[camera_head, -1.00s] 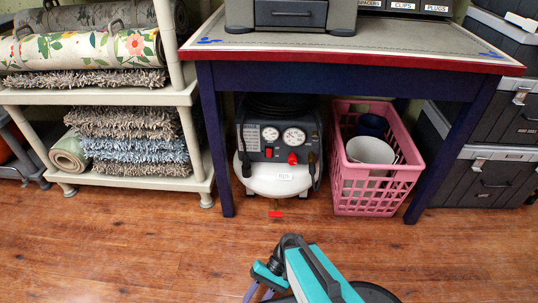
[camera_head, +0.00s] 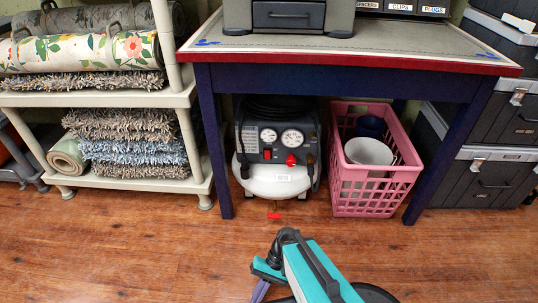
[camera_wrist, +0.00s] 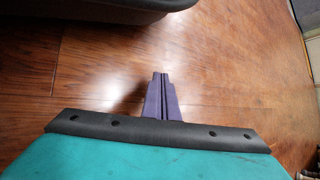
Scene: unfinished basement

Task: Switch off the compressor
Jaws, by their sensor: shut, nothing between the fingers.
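The compressor (camera_head: 277,181) stands on the floor under the blue table. It has a white tank and a dark control panel with two round gauges (camera_head: 280,136). A red valve handle (camera_head: 274,214) hangs low at the front. My gripper (camera_wrist: 160,76) shows in the wrist view, its purple fingers together and empty above bare floor. In the head view, a purple part of it (camera_head: 260,291) is low in the picture, in front of and apart from the compressor.
The table (camera_head: 340,83) stands over the compressor, with a leg close on its left. A pink basket (camera_head: 377,185) holding pots is on its right. A shelf of rolled rugs (camera_head: 98,99) is at left, dark cases (camera_head: 490,175) at right. The wooden floor in front is clear.

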